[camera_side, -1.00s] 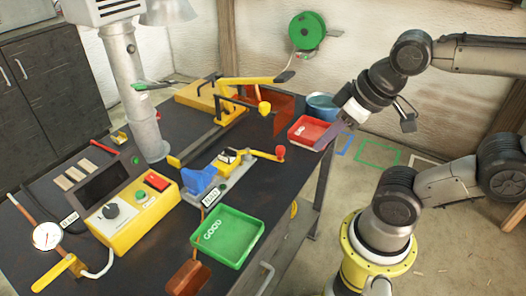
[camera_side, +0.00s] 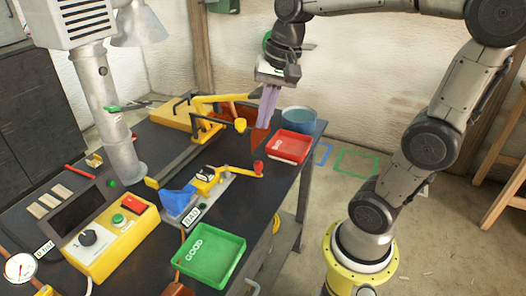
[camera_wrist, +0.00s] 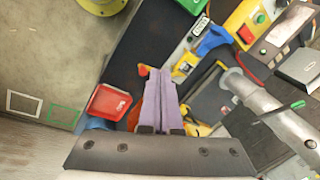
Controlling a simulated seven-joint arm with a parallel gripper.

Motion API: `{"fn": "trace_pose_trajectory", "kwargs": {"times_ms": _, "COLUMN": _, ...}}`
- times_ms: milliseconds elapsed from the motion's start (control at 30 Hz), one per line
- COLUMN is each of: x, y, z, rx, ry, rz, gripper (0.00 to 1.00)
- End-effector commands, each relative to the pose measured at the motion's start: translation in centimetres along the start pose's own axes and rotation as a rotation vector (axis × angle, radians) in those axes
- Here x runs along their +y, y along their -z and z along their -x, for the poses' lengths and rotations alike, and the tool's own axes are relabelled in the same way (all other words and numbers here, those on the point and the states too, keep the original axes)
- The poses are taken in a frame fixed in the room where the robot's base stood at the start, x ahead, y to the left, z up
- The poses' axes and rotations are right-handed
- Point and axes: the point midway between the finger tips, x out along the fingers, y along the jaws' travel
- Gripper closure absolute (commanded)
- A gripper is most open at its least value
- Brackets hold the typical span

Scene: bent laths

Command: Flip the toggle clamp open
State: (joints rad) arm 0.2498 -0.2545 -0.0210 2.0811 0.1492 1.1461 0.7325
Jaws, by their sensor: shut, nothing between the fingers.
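The toggle clamp (camera_side: 207,180) is yellow and sits on a grey plate on the dark bench. Its yellow lever lies low, out to the right, ending in a red knob (camera_side: 258,168). A blue block (camera_side: 178,200) sits at the plate's left end. My gripper (camera_side: 262,126) has long purple fingers, shut and empty, pointing down above the bench, behind and above the knob. In the wrist view my fingertips (camera_wrist: 159,72) are close together, with the red knob (camera_wrist: 143,70) just left of them, partly hidden, and the clamp (camera_wrist: 187,63) to their right.
A red tray (camera_side: 290,146) and a blue bowl (camera_side: 299,117) stand right of my gripper. A larger yellow clamp fixture (camera_side: 200,112) stands behind left. A green GOOD tray (camera_side: 210,270) lies in front, and a yellow control box (camera_side: 110,240) at left.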

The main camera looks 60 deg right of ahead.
Motion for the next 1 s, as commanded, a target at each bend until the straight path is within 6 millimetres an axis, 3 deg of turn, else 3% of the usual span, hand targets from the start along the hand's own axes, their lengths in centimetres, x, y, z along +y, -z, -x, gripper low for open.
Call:
{"fn": "trace_pose_trajectory", "kwargs": {"times_ms": 233, "x": -0.4, "y": 6.8, "z": -3.1, "rx": -0.102, "ry": -0.083, "rz": -0.314, "gripper": 1.00}}
{"fn": "trace_pose_trajectory", "kwargs": {"times_ms": 500, "x": 1.9, "y": 12.5, "z": -7.1, "rx": -0.181, "ry": -0.146, "rz": -0.498, "gripper": 1.00}}
{"fn": "trace_pose_trajectory", "kwargs": {"times_ms": 700, "x": 3.8, "y": 13.8, "z": -8.7, "rx": -0.213, "ry": -0.174, "rz": -0.557, "gripper": 1.00}}
{"fn": "trace_pose_trajectory", "kwargs": {"times_ms": 1000, "x": 4.0, "y": 13.8, "z": -8.6, "rx": -0.211, "ry": -0.173, "rz": -0.562, "gripper": 1.00}}
